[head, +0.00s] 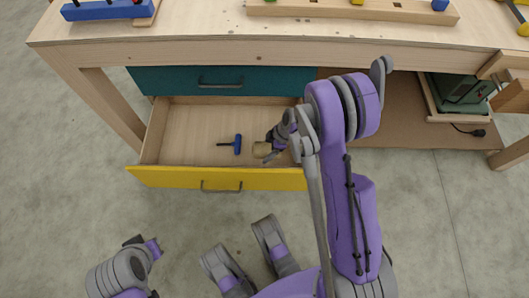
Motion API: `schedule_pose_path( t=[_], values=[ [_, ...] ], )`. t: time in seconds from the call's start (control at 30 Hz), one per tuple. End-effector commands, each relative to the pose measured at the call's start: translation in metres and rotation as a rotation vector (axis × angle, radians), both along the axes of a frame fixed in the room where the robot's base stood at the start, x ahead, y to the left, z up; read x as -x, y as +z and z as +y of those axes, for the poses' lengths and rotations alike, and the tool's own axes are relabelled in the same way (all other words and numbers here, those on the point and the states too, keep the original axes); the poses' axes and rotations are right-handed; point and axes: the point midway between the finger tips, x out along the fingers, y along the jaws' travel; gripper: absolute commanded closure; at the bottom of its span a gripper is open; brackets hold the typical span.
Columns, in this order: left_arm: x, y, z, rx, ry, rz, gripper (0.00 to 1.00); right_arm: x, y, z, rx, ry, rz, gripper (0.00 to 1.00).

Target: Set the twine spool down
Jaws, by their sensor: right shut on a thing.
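The tan twine spool (261,150) is in the right part of the open yellow-fronted drawer (187,118), seen from above in the head view. My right gripper (270,148) reaches down into the drawer and is shut on the spool. My own arm hides part of the gripper and the drawer's right end. I cannot tell whether the spool touches the drawer floor. My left gripper (150,244) is low at the left, outside the drawer and in front of it; its fingers are too small to read.
A blue-headed T-shaped tool (237,144) lies in the drawer just left of the spool. The drawer's left half is bare. A shut teal drawer (180,79) sits above, under the wooden bench top (200,38). A green machine (459,90) stands on the lower shelf at right.

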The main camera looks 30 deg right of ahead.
Motion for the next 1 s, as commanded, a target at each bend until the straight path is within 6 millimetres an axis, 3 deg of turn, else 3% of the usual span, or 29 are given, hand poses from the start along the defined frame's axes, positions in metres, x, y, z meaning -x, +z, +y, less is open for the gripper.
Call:
schedule_pose_path(
  t=[0.23, 1.0],
  values=[
    [-0.002, -0.012, 0.000, 0.000, 0.000, 0.003, 1.00, -0.001, -0.034, 0.000, 0.000, 0.000, 0.000, 0.83],
    [-0.004, -0.022, 0.000, 0.000, 0.000, 0.004, 1.00, 0.000, -0.047, 0.000, -0.001, -0.001, -0.001, 0.83]
  ],
)
